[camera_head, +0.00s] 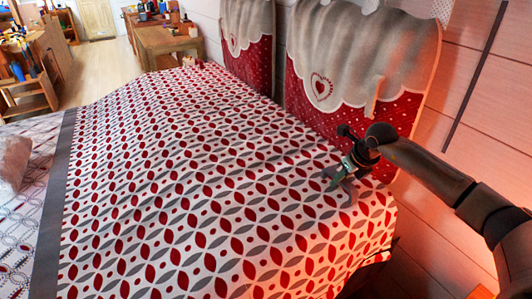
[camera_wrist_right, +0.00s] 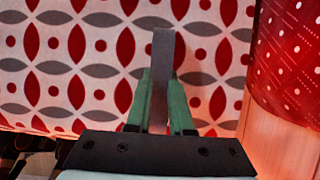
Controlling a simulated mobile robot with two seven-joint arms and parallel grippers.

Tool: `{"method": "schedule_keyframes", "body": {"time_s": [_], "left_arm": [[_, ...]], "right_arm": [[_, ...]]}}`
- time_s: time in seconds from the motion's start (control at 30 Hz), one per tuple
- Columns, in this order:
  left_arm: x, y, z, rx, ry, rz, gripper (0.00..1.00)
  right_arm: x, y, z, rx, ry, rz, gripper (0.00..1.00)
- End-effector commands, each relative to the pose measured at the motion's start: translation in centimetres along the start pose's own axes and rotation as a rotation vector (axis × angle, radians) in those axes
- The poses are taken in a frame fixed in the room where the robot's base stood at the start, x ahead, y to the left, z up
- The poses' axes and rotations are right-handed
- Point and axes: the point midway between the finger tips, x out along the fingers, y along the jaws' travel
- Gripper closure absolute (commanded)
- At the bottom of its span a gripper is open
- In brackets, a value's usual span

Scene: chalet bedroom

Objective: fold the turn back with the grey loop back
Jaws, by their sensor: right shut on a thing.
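The turn back (camera_head: 190,170) is a white cover with red and grey petal shapes and red dots. It lies spread over the bed, with a grey band (camera_head: 52,210) along its left side; its pattern fills the right wrist view (camera_wrist_right: 75,60). My right gripper (camera_head: 340,178) is at the cover's right part, near the headboards. In the right wrist view its green fingers (camera_wrist_right: 163,100) are shut on the grey loop (camera_wrist_right: 164,62), a flat upright strip between them. In the head view the loop (camera_head: 349,192) is partly hidden by the gripper. My left gripper is not in view.
Two red and grey headboards (camera_head: 305,85) stand along the wall behind the bed. A pillow (camera_head: 13,163) lies at the far left on a pale patterned sheet (camera_head: 18,210). A wooden table (camera_head: 165,42) with small items stands beyond, with open floor (camera_head: 100,65) beside it.

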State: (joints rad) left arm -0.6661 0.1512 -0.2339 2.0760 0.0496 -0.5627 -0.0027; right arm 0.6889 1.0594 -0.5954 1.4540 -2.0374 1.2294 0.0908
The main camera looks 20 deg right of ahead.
Motion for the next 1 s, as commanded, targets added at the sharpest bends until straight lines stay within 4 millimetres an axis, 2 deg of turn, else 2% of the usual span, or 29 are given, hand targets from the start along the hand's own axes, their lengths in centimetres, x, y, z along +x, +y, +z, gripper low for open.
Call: {"method": "schedule_keyframes", "body": {"time_s": [0.03, 0.13, 0.4, 0.83, 1.0], "left_arm": [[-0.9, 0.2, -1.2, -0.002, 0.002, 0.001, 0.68], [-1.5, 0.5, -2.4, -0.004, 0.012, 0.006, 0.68], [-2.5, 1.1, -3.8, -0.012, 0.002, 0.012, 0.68], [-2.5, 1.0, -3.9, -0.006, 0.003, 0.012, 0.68], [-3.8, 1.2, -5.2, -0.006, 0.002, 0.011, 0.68]], "right_arm": [[-1.6, 0.4, 0.8, -0.006, -0.002, -0.006, 1.0], [-3.0, 0.8, 1.5, -0.016, -0.002, -0.025, 1.0], [-6.3, 1.9, 3.1, -0.041, -0.001, -0.072, 1.0], [-6.8, 2.2, 3.3, -0.047, 0.0, -0.087, 1.0], [-8.8, 3.2, 4.3, -0.061, -0.001, -0.107, 1.0]]}}
